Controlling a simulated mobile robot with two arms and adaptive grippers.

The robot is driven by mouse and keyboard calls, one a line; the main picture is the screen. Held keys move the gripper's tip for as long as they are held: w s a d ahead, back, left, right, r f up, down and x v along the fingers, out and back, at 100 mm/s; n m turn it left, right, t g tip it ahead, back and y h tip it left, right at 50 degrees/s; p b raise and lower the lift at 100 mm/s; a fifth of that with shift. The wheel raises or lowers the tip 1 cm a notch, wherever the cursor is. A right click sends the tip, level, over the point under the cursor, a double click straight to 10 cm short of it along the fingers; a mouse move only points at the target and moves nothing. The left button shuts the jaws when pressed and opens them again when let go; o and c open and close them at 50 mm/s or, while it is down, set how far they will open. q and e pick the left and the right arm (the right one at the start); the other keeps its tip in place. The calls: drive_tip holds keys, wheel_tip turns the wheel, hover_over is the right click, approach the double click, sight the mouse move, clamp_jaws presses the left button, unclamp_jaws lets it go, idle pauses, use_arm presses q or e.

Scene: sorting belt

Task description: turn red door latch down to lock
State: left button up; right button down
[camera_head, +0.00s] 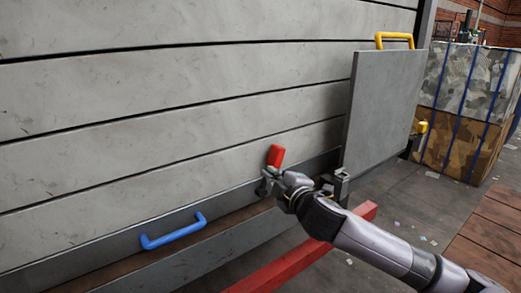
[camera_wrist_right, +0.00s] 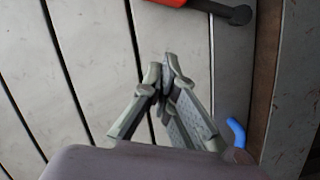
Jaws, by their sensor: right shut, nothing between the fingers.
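The red latch (camera_head: 276,156) stands nearly upright, tilted slightly right, low on the grey slatted wall in the head view. Its lower end is hidden behind my right gripper (camera_head: 264,187). In the wrist view the red latch (camera_wrist_right: 185,3) is at the top edge, partly cut off, with a dark rod end to its right. My right gripper (camera_wrist_right: 167,72) is shut and empty there, with its fingertips below the latch in the picture and a visible gap between them. Whether it touches the latch in the head view I cannot tell. My left gripper is in neither view.
A blue handle (camera_head: 173,236) sits on the lower ledge left of my gripper. A grey panel (camera_head: 382,110) with a yellow handle (camera_head: 394,36) stands to the right. A red beam (camera_head: 290,268) runs below my right arm. Baled material (camera_head: 465,100) stands at the far right.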

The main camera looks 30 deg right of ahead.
drive_tip(key=w+p, duration=0.1)
drive_tip(key=w, duration=0.2)
drive_tip(key=w+p, duration=0.1)
drive_tip(key=w, duration=0.2)
drive_tip(key=w+d+p, duration=0.1)
drive_tip(key=w, duration=0.2)
drive_tip(key=shift+w+d+r, duration=0.1)
drive_tip(key=shift+w+r, duration=0.25)
drive_tip(key=shift+w, duration=0.05)
drive_tip(key=d, duration=0.1)
drive_tip(key=d+f+p, duration=0.1)
drive_tip(key=shift+d, duration=0.3)
drive_tip(key=shift+s+d+f, duration=0.15)
drive_tip(key=shift+d+f, duration=0.1)
drive_tip(key=shift+d, duration=0.35)
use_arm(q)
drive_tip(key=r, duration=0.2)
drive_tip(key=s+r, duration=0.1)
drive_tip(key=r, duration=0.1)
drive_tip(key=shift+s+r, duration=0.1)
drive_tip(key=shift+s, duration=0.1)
use_arm(e)
drive_tip(key=shift+f, duration=0.1)
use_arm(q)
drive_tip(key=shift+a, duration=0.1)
